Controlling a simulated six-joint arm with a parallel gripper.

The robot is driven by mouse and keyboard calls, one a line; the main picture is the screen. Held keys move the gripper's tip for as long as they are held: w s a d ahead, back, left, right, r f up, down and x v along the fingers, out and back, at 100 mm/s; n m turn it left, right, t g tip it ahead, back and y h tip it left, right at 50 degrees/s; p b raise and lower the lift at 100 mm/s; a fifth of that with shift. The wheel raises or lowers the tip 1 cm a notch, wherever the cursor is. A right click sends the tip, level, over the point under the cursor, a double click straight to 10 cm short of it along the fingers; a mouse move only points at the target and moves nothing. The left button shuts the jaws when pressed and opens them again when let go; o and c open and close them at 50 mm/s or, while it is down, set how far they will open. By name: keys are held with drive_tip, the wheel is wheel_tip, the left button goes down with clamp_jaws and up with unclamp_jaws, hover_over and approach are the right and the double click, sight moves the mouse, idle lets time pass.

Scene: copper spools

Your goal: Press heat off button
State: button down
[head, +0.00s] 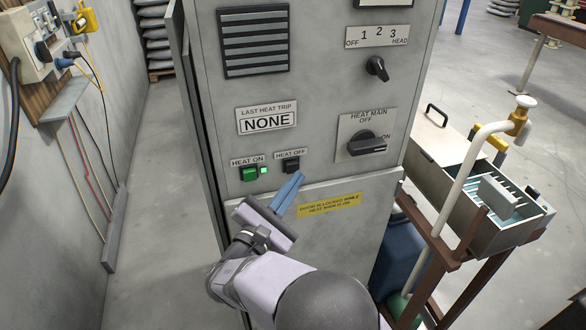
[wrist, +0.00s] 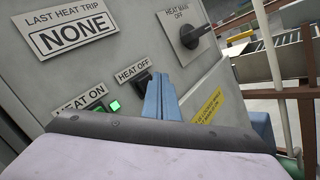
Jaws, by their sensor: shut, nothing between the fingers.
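The black heat off button (head: 290,167) sits under its "HEAT OFF" label on the grey cabinet front. It also shows in the wrist view (wrist: 143,77), partly hidden by my fingers. My gripper (head: 298,176) has its blue fingers shut and empty, with the tips close below and right of the button. I cannot tell whether the tips touch the button or the panel. To the left is the green heat on button (head: 249,174), with a lit green lamp (head: 263,170) beside it.
The heat main switch (head: 366,144) is at the right, with a selector knob (head: 377,68) above it. A "NONE" plate (head: 267,120) is above the buttons. A yellow notice (head: 329,204) is below. A white pipe (head: 470,180) and an open metal box (head: 480,200) stand right of the cabinet.

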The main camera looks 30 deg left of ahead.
drive_tip(key=shift+w+a, duration=0.1)
drive_tip(key=shift+w+a+b, duration=0.2)
drive_tip(key=shift+b, duration=0.15)
drive_tip(key=shift+w+a, duration=0.3)
drive_tip(key=shift+a, duration=0.05)
idle(0.9)
drive_tip(key=shift+s+d+b, duration=0.1)
drive_tip(key=shift+b, duration=0.2)
drive_tip(key=shift+s+d, duration=0.5)
drive_tip(key=shift+d, duration=0.05)
drive_tip(key=shift+s+d+b, duration=0.55)
drive_tip(key=shift+s+d, duration=1.2)
drive_tip(key=shift+s, duration=0.05)
